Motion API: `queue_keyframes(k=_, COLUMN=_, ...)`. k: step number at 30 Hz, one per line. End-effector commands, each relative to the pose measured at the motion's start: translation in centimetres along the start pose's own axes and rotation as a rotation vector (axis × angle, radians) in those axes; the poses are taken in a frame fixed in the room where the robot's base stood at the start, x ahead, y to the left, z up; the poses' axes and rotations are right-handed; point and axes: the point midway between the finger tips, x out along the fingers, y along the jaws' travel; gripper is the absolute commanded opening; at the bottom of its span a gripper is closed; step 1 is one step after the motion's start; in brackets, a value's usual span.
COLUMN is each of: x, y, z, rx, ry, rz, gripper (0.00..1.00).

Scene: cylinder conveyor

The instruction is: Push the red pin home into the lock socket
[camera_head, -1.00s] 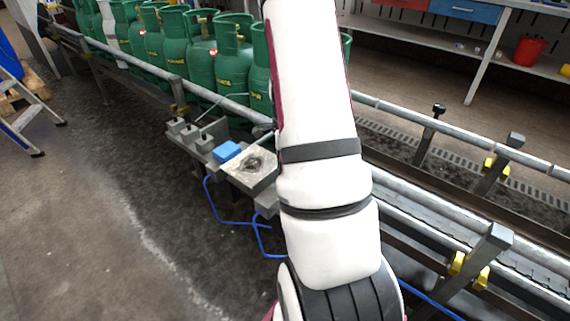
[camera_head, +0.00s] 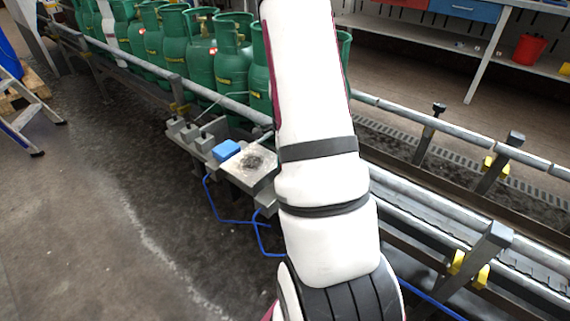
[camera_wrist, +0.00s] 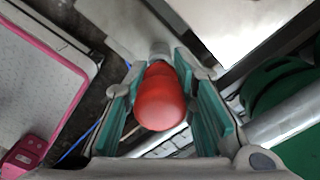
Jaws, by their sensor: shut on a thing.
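The red pin (camera_wrist: 161,97) is in the wrist view, between the two teal-padded fingers of my gripper (camera_wrist: 165,85). My gripper is shut on it. The pin's rounded red end faces the wrist camera, and a grey metal part (camera_wrist: 160,50) shows just beyond it. I cannot tell whether that part is the pin's shank or the lock socket, nor how deep the pin sits. In the head view my arm hides the gripper, the pin and the socket.
A row of green gas cylinders (camera_head: 232,68) stands on the conveyor behind its rail (camera_head: 215,95). A side bracket holds a blue block (camera_head: 226,150) and a grey plate (camera_head: 240,172) with a dark smudge. Blue hoses (camera_head: 225,219) hang below. Floor at left is clear up to a ladder (camera_head: 25,115).

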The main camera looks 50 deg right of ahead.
Motion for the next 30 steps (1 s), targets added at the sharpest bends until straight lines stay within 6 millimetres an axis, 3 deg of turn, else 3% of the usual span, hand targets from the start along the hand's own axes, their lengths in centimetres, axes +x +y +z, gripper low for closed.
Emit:
queue_keyframes(k=7, x=0.6, y=0.0, z=0.0, rx=0.0, ry=0.0, rz=0.0, gripper=0.0)
queue_keyframes(k=30, x=-0.7, y=0.0, z=0.0, rx=0.0, ry=0.0, rz=0.0, gripper=0.0)
